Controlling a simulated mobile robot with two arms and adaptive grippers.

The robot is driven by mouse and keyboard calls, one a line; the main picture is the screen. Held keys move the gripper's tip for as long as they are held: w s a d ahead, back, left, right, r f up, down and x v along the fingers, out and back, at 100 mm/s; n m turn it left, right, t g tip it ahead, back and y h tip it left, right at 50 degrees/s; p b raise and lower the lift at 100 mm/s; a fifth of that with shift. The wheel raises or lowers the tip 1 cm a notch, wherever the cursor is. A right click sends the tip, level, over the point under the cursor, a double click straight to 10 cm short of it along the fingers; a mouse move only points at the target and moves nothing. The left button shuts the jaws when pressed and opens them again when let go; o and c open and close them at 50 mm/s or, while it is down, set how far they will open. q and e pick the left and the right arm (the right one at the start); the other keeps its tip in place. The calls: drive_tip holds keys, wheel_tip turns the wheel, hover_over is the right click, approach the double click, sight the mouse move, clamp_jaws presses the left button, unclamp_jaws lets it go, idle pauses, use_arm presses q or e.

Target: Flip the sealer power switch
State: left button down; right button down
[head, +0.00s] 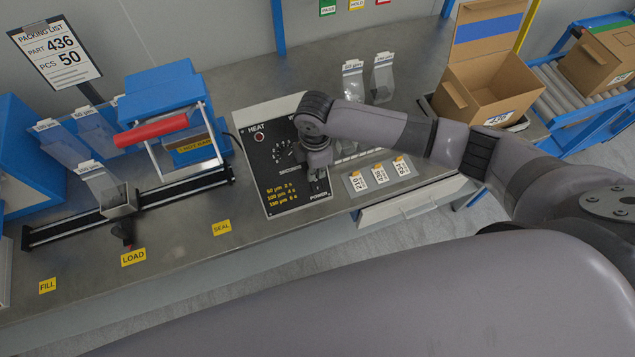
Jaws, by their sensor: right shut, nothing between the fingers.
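The sealer control box (256,174) stands on the steel table, with a black face marked HEAT at top left and POWER at the bottom right. My right gripper (319,177) is shut and empty, pointing down over the lower right of this face, close to the POWER label. The power switch itself is hidden under the gripper, so I cannot tell its position or whether the fingers touch it. The blue sealer (160,88) with a red handle (151,131) stands left of the box. My left gripper is not in view.
A black rail (62,229) with a bag holder lies in front of the sealer. An open cardboard box (487,85) stands farther right. Bags (382,77) stand behind my right arm. The front table strip near SEAL is clear.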

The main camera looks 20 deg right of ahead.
drive_tip(key=shift+f+b, duration=0.35)
drive_tip(key=shift+f, duration=0.4)
drive_tip(key=shift+s, duration=0.1)
wheel_tip(320, 180, up, 7)
drive_tip(key=p, duration=0.8)
drive_tip(key=shift+r, duration=0.15)
idle(0.4)
